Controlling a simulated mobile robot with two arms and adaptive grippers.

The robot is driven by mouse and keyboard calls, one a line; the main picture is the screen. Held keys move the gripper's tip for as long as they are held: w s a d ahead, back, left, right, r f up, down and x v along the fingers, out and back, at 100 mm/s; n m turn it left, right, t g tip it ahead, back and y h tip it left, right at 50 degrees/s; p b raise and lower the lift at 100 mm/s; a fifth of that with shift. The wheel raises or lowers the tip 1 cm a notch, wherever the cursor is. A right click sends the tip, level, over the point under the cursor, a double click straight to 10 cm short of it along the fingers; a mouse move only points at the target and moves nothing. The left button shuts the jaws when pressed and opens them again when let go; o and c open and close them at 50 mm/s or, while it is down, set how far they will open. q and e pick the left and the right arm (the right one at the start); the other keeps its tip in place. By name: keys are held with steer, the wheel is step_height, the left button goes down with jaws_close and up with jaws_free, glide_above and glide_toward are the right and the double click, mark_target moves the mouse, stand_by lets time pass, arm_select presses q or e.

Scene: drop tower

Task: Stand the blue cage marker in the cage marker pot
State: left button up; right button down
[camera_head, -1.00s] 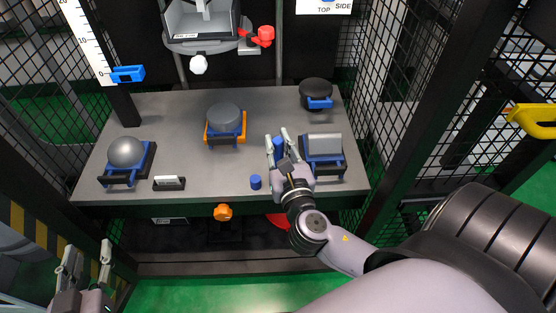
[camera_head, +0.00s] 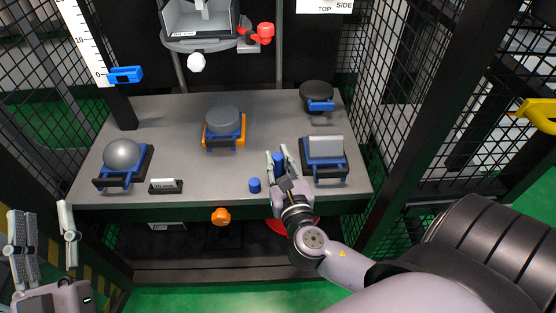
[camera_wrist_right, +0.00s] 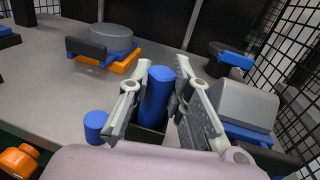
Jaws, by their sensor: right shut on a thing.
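The blue cage marker (camera_wrist_right: 158,92) is a blue cylinder, upright between the fingers of my right gripper (camera_wrist_right: 160,85). It also shows in the head view (camera_head: 279,160). My right gripper (camera_head: 277,152) is shut on it near the table's front edge. The dark, square-sided cage marker pot (camera_wrist_right: 146,136) is directly below the marker in the right wrist view. The marker's lower end appears within the pot's opening; its bottom is hidden. In the head view the arm hides the pot. My left gripper (camera_head: 40,210) is open and empty at the lower left, away from the table.
A short blue cylinder (camera_head: 255,185) stands left of my right gripper. A blue cradle with a grey block (camera_head: 323,148) is close on the right. Other cradles hold a sphere (camera_head: 122,155) and a grey disc (camera_head: 223,121). Mesh walls flank the grey table (camera_head: 200,170).

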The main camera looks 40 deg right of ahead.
steer(key=shift+f, duration=0.1)
steer(key=c, duration=1.5)
jaws_free()
steer(key=shift+o, duration=0.2)
